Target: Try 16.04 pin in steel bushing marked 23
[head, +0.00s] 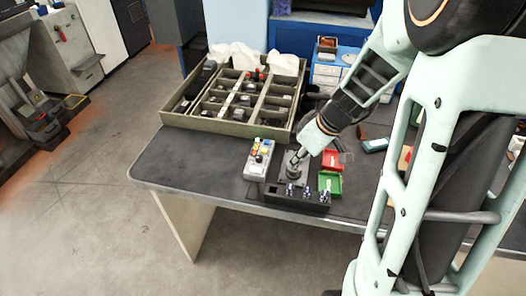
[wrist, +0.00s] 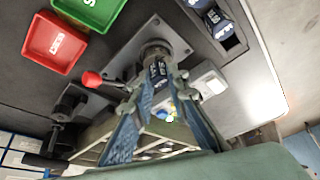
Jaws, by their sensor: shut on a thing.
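In the wrist view my gripper (wrist: 160,84) is shut on a dark blue pin handle (wrist: 158,72) with pale lettering too small to read. The handle lines up with the round steel bushing (wrist: 156,49) on its grey plate (wrist: 118,60). The handle's far end meets or overlaps the bushing; I cannot tell how deep the pin sits, and its gauge end is hidden. In the head view my gripper (head: 299,156) points down over the bushing (head: 293,172). The bushing's mark is not legible.
A black rack (head: 270,199) with several blue pins stands at the table's front edge. A red tray (head: 333,159) and a green tray (head: 331,183) lie to the right. A grey button box (head: 257,160) stands left. A large compartment box (head: 213,127) is behind. Table's left is clear.

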